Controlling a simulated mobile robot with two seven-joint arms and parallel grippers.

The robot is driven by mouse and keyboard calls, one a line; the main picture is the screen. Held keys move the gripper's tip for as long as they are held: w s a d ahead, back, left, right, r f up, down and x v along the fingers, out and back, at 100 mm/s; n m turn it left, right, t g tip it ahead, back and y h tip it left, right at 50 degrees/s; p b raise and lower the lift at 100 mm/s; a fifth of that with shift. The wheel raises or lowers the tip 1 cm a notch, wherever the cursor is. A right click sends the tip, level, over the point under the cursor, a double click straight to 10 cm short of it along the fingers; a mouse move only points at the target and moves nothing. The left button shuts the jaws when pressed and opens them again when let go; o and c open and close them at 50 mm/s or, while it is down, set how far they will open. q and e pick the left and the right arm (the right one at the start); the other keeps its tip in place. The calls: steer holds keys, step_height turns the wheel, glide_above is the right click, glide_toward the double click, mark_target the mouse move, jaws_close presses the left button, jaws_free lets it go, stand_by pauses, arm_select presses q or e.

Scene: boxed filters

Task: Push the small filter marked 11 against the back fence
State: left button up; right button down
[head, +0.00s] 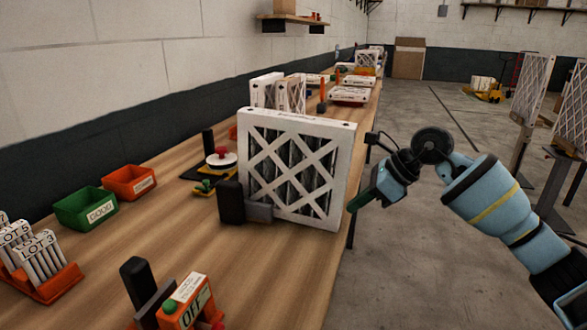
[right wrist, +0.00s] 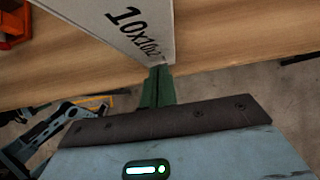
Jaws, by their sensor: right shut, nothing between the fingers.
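A white-framed filter (head: 295,165) with crossed strips over dark pleats stands upright near the table's right edge. No 11 can be read on it. Its side, printed with what looks like 10x10x2, shows in the right wrist view (right wrist: 125,25). My right gripper (head: 356,203) is shut and empty, its green fingertips at the filter's lower right side. In the right wrist view the fingertips (right wrist: 158,74) reach the end of that printed side; I cannot tell whether they touch. No part is clearly recognisable as the back fence. My left gripper is not in view.
A black block with a grey plate (head: 259,212) stands at the filter's lower left front. Green (head: 86,208) and orange (head: 129,182) bins, a lot rack (head: 45,285) and an orange OFF device (head: 185,303) are on the wooden table (head: 160,235). More filters (head: 280,91) stand behind.

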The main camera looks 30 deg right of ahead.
steer(key=shift+w+a+p, duration=0.55)
steer(key=shift+w, duration=0.15)
stand_by(0.4)
steer(key=shift+s, duration=0.1)
steer(key=shift+s+d+b, duration=0.4)
steer(key=shift+s+d, duration=0.2)
steer(key=shift+s, duration=0.1)
step_height(320, 180, up, 8)
steer(key=p, duration=0.6)
stand_by(0.6)
stand_by(0.4)
